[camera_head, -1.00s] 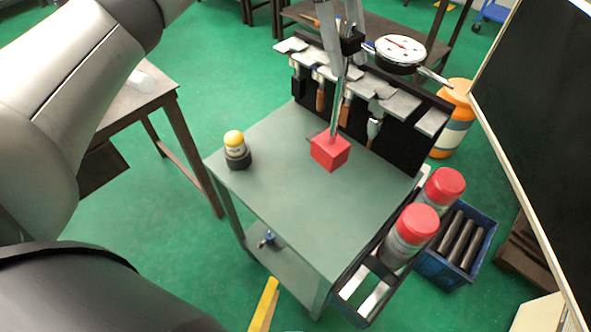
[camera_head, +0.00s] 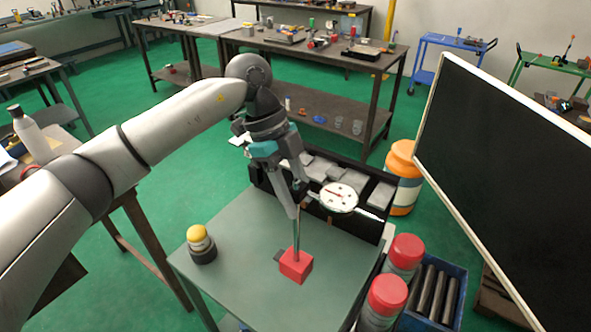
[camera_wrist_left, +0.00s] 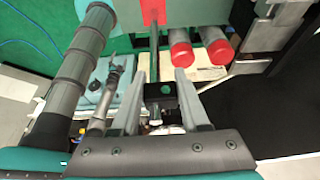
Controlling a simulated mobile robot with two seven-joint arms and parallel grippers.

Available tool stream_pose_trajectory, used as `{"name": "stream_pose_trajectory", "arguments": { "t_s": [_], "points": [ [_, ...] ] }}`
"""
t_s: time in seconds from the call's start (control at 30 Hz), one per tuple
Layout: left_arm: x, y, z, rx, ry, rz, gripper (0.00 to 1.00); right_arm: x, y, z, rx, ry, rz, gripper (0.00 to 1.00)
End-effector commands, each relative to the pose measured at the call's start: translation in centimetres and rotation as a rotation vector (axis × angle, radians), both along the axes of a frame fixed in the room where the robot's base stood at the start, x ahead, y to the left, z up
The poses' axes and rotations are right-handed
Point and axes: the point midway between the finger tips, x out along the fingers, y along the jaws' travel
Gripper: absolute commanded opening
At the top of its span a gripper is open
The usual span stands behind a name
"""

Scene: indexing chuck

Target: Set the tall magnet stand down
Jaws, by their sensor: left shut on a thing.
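The tall magnet stand has a red cube base (camera_head: 296,266), a thin upright steel rod (camera_head: 297,232) and a round white dial gauge (camera_head: 339,197) near its top. My left gripper (camera_head: 297,197) is shut on the stand's upper part, near the black clamp. In the left wrist view the clamp (camera_wrist_left: 160,92) sits between the fingers, with the red base (camera_wrist_left: 153,12) beyond. The base is over the green-grey cart top (camera_head: 235,290); I cannot tell whether it touches. My right gripper is not in view.
A yellow-capped pot (camera_head: 200,243) stands on the cart's left. A black rack (camera_head: 370,222) lines the back edge. Two red-capped cans (camera_head: 387,296) stand at the right side. A dark board (camera_head: 510,150) rises at right.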

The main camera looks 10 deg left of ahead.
Motion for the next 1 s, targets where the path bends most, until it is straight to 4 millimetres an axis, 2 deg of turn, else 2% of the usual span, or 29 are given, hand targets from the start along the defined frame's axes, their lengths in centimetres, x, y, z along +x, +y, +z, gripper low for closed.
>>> {"name": "stream_pose_trajectory", "arguments": {
  "t_s": [0.1,0.3,0.57,0.83,1.0],
  "points": [
    [0.0,-0.1,-2.4,-0.005,-0.001,0.001,0.0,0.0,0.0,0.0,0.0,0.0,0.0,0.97],
    [0.1,-0.1,-5.4,-0.006,-0.003,0.001,0.0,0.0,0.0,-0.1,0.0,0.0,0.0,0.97],
    [0.2,-0.1,-6.8,-0.006,-0.005,0.001,0.0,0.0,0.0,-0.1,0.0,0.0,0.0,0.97],
    [0.1,-0.1,-10.1,-0.005,-0.003,0.001,0.0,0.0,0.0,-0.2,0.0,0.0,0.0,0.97],
    [0.2,-0.1,-10.5,-0.006,-0.006,0.0,0.0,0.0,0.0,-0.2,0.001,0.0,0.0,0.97]
  ]
}}
